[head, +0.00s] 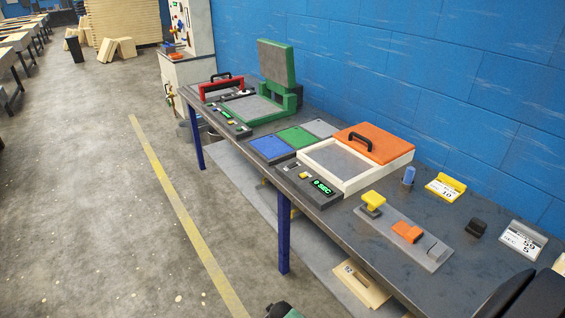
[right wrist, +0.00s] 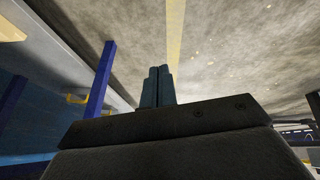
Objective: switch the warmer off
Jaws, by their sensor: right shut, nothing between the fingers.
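I cannot tell for sure which device is the warmer. A white-framed box (head: 348,176) with an orange lid (head: 372,142) and black handle stands on the bench. At its front is a dark control panel (head: 312,184) with a lit green display reading "0 SEC" and a small yellow switch (head: 305,175). Further back is a green press-like device (head: 262,104) with its plate raised and a control strip (head: 231,121) with small lit displays. My right gripper (right wrist: 158,86) shows in the right wrist view, shut and empty, over the floor. My left gripper is not in view.
The long grey bench (head: 380,252) runs along the blue wall. In front lie a grey plate (head: 405,237) with yellow and orange blocks, and a yellow tag (head: 446,187). A blue bench leg (right wrist: 101,80) stands left of my right gripper. The floor is open.

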